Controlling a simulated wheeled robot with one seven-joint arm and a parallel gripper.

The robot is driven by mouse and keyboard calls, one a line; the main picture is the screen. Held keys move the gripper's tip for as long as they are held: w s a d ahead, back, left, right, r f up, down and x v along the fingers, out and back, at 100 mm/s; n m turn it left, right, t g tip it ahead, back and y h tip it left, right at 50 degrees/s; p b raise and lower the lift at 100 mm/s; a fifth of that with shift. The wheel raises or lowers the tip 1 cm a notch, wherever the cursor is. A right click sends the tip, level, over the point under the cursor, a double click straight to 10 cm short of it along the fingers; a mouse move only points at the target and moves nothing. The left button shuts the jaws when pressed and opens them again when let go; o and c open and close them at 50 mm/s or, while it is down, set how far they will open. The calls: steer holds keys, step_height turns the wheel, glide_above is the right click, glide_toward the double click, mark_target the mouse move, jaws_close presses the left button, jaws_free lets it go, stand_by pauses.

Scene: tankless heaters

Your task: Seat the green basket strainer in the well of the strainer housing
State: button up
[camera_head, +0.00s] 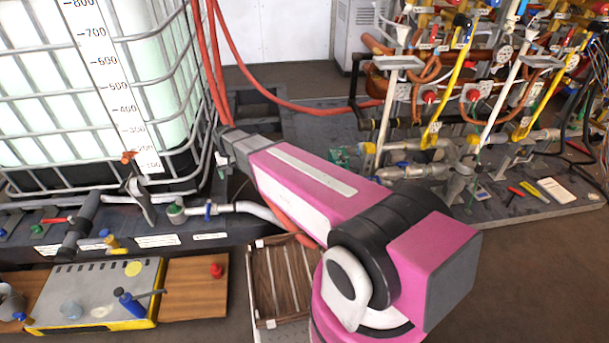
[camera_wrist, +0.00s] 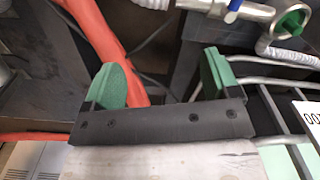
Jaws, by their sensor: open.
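My gripper (camera_wrist: 160,82) is open, with two green-padded fingers and nothing between them. In the head view the end of my pink arm is beside the tank cage's lower right corner. A light grey pipe fitting with a green round top (camera_head: 175,209) stands on the dark platform below the cage. It also shows in the wrist view as a ringed green piece (camera_wrist: 291,22), apart from my fingers. I cannot tell whether this is the strainer in its housing. Another green object (camera_head: 342,155) lies at the far platform, partly hidden by my arm; its shape is unclear.
The caged white tank (camera_head: 95,95) stands at left. A red hose (camera_head: 262,97) runs near my gripper and passes behind a finger in the wrist view (camera_wrist: 92,28). A slatted wooden crate (camera_head: 265,283) is below my arm. Dense pipework (camera_head: 440,100) fills the right.

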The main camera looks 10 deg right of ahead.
steer(key=s+d+r, duration=0.2)
steer(key=s+d, duration=0.3)
steer(key=d, duration=0.4)
steer(key=s+d+r+m, duration=0.1)
steer(key=s+d+r, duration=0.1)
steer(key=s+d, duration=0.3)
steer(key=s+d+r+m, duration=0.1)
steer(key=s+d, duration=0.5)
steer(key=d, duration=0.7)
steer(key=shift+r, duration=0.8)
steer(key=shift+s, duration=0.1)
